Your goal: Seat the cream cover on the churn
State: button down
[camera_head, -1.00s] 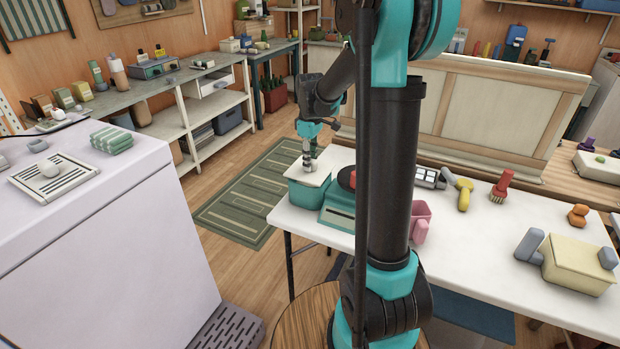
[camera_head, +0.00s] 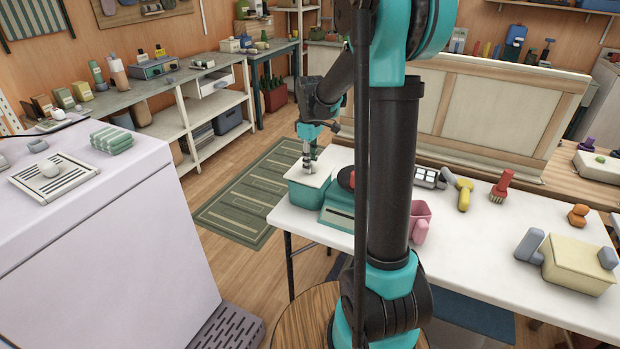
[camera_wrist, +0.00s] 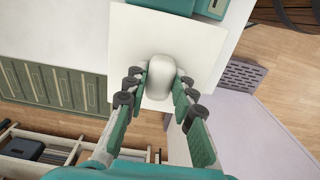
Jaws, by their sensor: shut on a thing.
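The cream cover (camera_head: 322,179) is a flat square plate with a rounded pale knob (camera_wrist: 160,77) on top. It lies over the teal churn (camera_head: 304,195) at the left end of the white table. In the wrist view the cover (camera_wrist: 203,48) looks slightly turned and hides what is under it. My gripper (camera_wrist: 159,85) is shut on the knob, with one finger on each side; in the head view it stands above the cover. I cannot tell whether the cover rests fully on the rim or sits just above it.
A teal device (camera_head: 340,212) stands close to the right of the churn. A pink container (camera_head: 421,222) and several tools lie farther right on the white table (camera_head: 470,245). A cream box (camera_head: 578,265) with grey handles is at the right. Floor and a green rug (camera_head: 240,205) lie to the left.

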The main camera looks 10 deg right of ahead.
jog(key=shift+f, duration=0.45)
dwell(0.5)
jog(key=c, duration=1.2)
grip_release()
notch_tip(320, 180, up, 12)
jog(key=shift+r, duration=0.1)
jog(key=s+d+f+m+t, duration=0.1)
jog(key=s+f+m, duration=0.2)
jog(key=s+f, duration=0.3)
jog(key=s+d+f+m+t, duration=0.1)
jog(key=s+f+m, duration=0.3)
jog(key=s, duration=0.6)
jog(key=s+d+f+m+t, duration=0.2)
jog(key=s+f+m, duration=0.1)
jog(key=s+f, duration=0.4)
jog(key=shift+s+f+m, duration=0.3)
jog(key=shift+s+m, duration=0.1)
jog(key=shift+s, duration=0.45)
